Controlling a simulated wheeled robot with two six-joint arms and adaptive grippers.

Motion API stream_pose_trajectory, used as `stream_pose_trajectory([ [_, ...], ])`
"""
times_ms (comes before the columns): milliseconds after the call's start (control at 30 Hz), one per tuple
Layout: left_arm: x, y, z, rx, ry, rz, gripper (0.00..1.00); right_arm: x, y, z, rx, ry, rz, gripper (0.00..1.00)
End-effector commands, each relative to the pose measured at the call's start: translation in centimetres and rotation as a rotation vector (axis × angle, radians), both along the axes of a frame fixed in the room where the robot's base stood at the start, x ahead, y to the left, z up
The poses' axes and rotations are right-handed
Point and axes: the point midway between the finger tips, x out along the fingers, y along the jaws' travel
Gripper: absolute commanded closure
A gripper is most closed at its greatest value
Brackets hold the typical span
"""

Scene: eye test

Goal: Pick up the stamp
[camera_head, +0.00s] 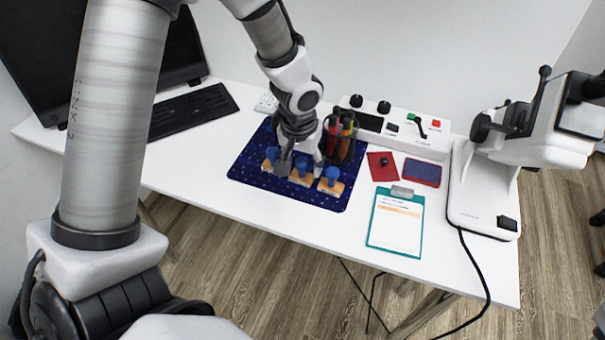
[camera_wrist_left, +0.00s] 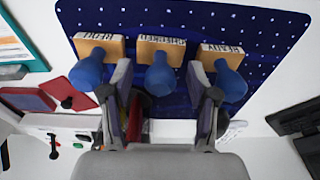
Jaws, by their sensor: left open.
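Three stamps with wooden blocks and blue knob handles stand in a row on a dark blue dotted mat (camera_head: 245,170): a left stamp (camera_head: 270,158), a middle stamp (camera_head: 301,179) and a right stamp (camera_head: 331,184). My left gripper (camera_head: 300,164) is open over the row, at the middle stamp, partly hiding the row in the head view. In the left wrist view, the middle stamp (camera_wrist_left: 160,73) shows between the fingertips (camera_wrist_left: 160,85). The other two stamps, at left (camera_wrist_left: 88,70) and right (camera_wrist_left: 230,80), lie outside the fingers. Contact cannot be told. My right gripper is not in view.
A pen holder (camera_head: 341,143) stands close behind the gripper. A red pad (camera_head: 382,167), a blue-topped red pad (camera_head: 422,173) and a teal clipboard (camera_head: 395,225) lie to the right. A white control box (camera_head: 430,148), keyboard (camera_head: 192,111) and white machine (camera_head: 485,190) surround them. The front-left table is clear.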

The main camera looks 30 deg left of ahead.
Motion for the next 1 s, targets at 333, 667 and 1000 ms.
stream_pose_trajectory([
  [333,0.0,0.0,0.1,0.0,0.0,0.0,1.0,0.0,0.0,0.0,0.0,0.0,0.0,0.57],
  [667,0.0,0.0,0.9,0.0,-0.001,0.001,1.0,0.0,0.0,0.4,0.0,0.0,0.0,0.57],
  [1000,0.1,0.0,8.5,0.001,-0.004,0.001,1.0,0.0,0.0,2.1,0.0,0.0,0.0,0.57],
])
